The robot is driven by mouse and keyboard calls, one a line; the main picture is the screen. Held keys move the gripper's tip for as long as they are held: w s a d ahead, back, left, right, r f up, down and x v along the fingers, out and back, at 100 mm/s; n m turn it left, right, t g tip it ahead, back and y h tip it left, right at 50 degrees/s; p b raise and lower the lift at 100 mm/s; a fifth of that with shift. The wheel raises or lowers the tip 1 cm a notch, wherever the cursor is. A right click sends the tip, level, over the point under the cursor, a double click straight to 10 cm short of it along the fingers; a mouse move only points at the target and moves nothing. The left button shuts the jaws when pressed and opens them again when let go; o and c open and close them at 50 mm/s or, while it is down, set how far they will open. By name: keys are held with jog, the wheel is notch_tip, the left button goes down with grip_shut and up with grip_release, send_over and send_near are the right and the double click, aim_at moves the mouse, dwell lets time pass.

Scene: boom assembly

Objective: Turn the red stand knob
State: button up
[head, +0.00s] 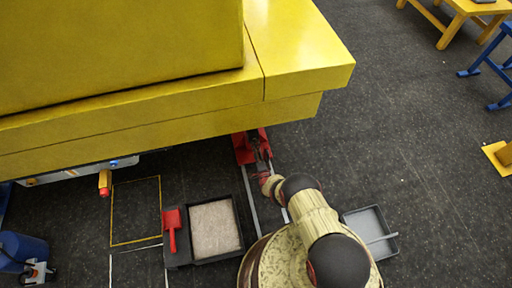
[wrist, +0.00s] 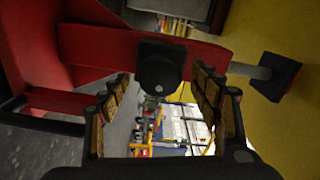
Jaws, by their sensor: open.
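The red stand (head: 243,148) is on the floor just under the edge of the yellow boom; it fills much of the wrist view (wrist: 100,50) as a red body with a long red bar. A round black knob (wrist: 158,72) sits on the red bar in the wrist view. My gripper (wrist: 160,82) is open, with one padded finger on each side of the knob; I cannot tell whether either touches it. A grey rod with a dark square end (wrist: 275,77) sticks out to the right. In the head view the knob is too small to make out.
The big yellow boom (head: 300,55) overhangs the stand and fills the upper left. A tray of pale grit (head: 214,229) with a red scoop (head: 172,229) lies left of my arm. A grey tray (head: 371,230) lies to the right. The floor at right is mostly clear.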

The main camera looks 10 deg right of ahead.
jog(key=s, duration=1)
jog(key=shift+s, duration=0.35)
jog(key=shift+w+r+n, duration=0.1)
jog(key=shift+w+n, duration=3)
jog(key=shift+n, duration=0.55)
jog(key=shift+w+n, duration=3.05)
jog(key=shift+n, duration=0.6)
jog(key=shift+c, duration=0.2)
jog(key=c, duration=1.1)
